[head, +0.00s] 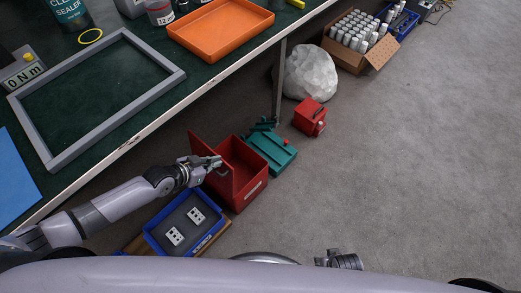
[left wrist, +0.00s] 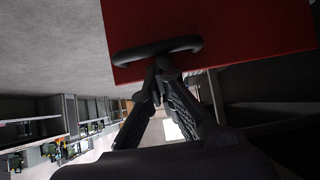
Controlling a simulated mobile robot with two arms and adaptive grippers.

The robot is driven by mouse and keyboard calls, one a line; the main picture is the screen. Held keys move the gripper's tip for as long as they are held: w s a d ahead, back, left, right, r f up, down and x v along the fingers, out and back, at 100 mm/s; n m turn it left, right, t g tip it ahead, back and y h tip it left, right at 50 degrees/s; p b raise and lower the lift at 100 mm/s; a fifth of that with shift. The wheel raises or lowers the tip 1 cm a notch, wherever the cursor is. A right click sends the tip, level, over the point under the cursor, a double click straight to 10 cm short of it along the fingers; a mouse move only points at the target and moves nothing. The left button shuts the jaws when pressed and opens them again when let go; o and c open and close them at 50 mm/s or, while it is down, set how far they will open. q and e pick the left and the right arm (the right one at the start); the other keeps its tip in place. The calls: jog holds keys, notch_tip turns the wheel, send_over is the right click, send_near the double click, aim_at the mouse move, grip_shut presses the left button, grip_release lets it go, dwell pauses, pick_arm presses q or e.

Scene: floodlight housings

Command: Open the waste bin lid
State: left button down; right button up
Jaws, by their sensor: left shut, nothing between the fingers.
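The red waste bin (head: 252,185) stands on the floor beside the bench. Its red lid (head: 212,150) is raised and stands steeply up along the bin's left side, so the dark inside shows. My left gripper (head: 217,163) is at the lid. In the left wrist view the lid (left wrist: 220,25) fills the top, with a dark loop handle (left wrist: 185,43) on it. The left fingertips (left wrist: 161,66) are together at the handle with nothing between them; I cannot tell whether they touch it. My right gripper (head: 338,260) shows partly at the bottom edge; its fingers are unclear.
A blue tray (head: 152,238) with white sockets lies in front of the bin. A teal toolbox (head: 272,152), a red box (head: 310,117) and a white sack (head: 310,72) stand behind. The green bench (head: 110,148) overhangs at left. The floor at right is clear.

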pick_arm(q)
jog(key=shift+s+a, duration=0.25)
jog(key=shift+s, duration=0.05)
jog(key=shift+r, duration=0.1)
dwell(0.5)
